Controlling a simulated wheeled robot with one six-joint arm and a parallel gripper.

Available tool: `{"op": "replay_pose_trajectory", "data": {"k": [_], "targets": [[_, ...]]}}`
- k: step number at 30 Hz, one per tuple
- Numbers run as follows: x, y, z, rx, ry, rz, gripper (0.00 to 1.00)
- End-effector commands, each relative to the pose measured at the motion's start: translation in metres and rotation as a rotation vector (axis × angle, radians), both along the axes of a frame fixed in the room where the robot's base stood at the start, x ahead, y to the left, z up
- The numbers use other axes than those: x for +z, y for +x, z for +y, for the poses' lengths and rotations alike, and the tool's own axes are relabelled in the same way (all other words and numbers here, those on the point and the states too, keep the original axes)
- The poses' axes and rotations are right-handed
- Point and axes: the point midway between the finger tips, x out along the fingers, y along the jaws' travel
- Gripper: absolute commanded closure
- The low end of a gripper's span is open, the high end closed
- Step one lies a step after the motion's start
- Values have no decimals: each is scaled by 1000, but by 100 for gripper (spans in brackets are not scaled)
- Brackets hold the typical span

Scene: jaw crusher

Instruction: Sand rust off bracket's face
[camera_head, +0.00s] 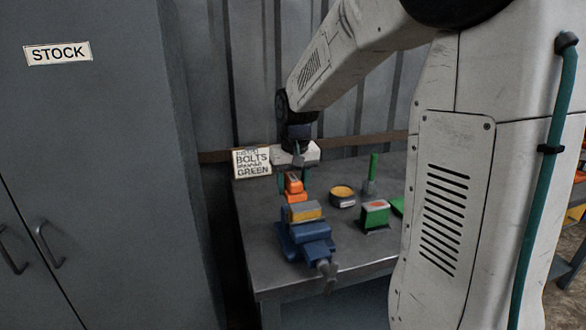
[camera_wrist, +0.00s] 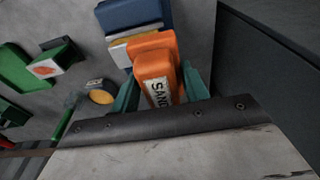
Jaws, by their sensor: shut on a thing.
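My gripper (camera_head: 295,178) points down over the bench, with its teal fingers shut on an orange sanding block (camera_head: 293,184). In the wrist view the block (camera_wrist: 155,75), lettered "SAND", sits between the two fingers. A blue vise (camera_head: 305,237) stands on the bench just in front of the block. A grey and yellow piece (camera_head: 303,211), seemingly the bracket, sits at the vise's jaws. In the wrist view this piece (camera_wrist: 120,51) lies right beside the block's far end. I cannot tell whether they touch. Rust on its face is not clear.
A round yellow-topped tin (camera_head: 343,195), a green block with an orange patch (camera_head: 375,213) and a green upright post (camera_head: 372,172) stand to the right. A "BOLTS GREEN" sign (camera_head: 252,162) is behind. A STOCK cabinet (camera_head: 90,150) stands left of the bench.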

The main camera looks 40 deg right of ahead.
Motion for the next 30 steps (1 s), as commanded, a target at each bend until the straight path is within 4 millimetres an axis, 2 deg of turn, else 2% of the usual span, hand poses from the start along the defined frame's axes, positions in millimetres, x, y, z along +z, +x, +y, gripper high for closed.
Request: {"op": "replay_pose_trajectory", "data": {"k": [13,30], "targets": [[38,1,1,2,-1,-2,76],[41,1,1,2,-1,-1,76]]}}
